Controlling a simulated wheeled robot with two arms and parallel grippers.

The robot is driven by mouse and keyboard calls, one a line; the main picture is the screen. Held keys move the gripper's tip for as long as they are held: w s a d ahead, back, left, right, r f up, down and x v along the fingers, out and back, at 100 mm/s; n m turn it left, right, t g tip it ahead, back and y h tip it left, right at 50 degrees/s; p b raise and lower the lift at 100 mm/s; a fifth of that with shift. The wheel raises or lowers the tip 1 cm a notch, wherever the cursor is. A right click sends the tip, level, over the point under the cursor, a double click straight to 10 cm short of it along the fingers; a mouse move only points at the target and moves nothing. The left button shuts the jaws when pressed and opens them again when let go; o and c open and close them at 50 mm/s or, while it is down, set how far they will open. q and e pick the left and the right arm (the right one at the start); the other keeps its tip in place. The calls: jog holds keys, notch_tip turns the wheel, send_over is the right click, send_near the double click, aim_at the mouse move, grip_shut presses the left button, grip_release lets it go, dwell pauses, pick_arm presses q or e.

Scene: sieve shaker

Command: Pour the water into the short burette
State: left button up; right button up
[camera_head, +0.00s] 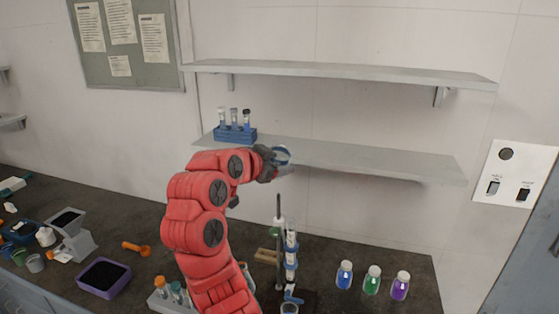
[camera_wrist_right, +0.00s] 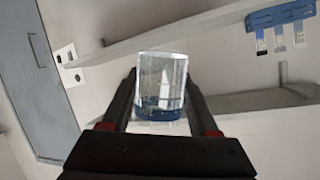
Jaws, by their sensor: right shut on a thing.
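My right gripper (camera_head: 275,160) is shut on a clear glass beaker (camera_head: 284,155), held in the air in front of the lower shelf. In the right wrist view the beaker (camera_wrist_right: 162,78) sits between the two fingers, with a blue band at its end near the gripper; whether this is water or the beaker's base I cannot tell. A stand with a dark rod (camera_head: 279,212) and a clear burette (camera_head: 291,258) in blue clamps stands on the bench, below and slightly right of the beaker. Whether this is the short burette is unclear. My left gripper is out of view.
A blue rack of tubes (camera_head: 236,134) stands on the lower shelf (camera_head: 380,162), left of the gripper. Blue, green and purple bottles (camera_head: 372,281) stand right of the stand. A purple tray (camera_head: 104,278) and an orange scoop (camera_head: 137,248) lie at left.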

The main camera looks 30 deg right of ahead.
jog(key=shift+f, duration=0.3)
